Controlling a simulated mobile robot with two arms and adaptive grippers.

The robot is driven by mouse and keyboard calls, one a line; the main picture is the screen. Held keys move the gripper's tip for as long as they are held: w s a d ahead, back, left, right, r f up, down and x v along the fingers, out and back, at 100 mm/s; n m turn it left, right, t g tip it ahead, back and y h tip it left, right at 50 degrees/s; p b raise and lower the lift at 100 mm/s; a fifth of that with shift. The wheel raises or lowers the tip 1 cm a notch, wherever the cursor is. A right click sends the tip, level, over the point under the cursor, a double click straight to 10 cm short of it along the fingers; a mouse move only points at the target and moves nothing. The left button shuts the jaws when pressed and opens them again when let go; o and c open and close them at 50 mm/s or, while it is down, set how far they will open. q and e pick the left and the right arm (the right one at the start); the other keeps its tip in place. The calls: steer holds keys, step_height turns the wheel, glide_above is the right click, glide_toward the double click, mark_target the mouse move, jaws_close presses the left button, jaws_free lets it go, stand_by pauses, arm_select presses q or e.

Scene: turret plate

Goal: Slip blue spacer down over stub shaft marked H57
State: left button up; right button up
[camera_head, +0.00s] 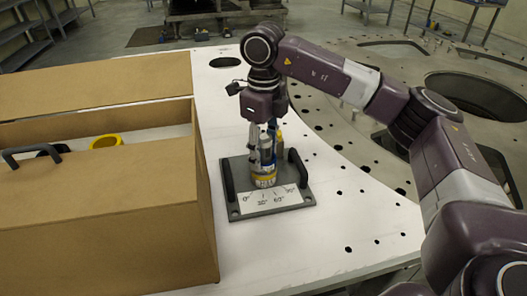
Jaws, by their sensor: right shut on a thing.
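My right gripper (265,151) points down over a dark plate (237,204) with black handles on its left and right sides. It is shut on a short yellow-banded part (265,180) low over the middle of the plate. The fingers cover much of that part, and I cannot tell whether it touches the plate. A white label (268,198) on the plate carries angle marks from 0° to 90°. I cannot make out a separate blue spacer, a stub shaft or an H57 mark. My left gripper is out of view.
A large cardboard box (130,215) stands close on the left, with a yellow ring (106,141) and a black handle (32,153) showing. The white table (300,245) has several holes and is clear in front. A round dark opening (478,96) lies at the right.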

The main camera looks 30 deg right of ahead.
steer(key=o, duration=1.2)
steer(key=shift+o, duration=0.2)
steer(key=shift+r, duration=6)
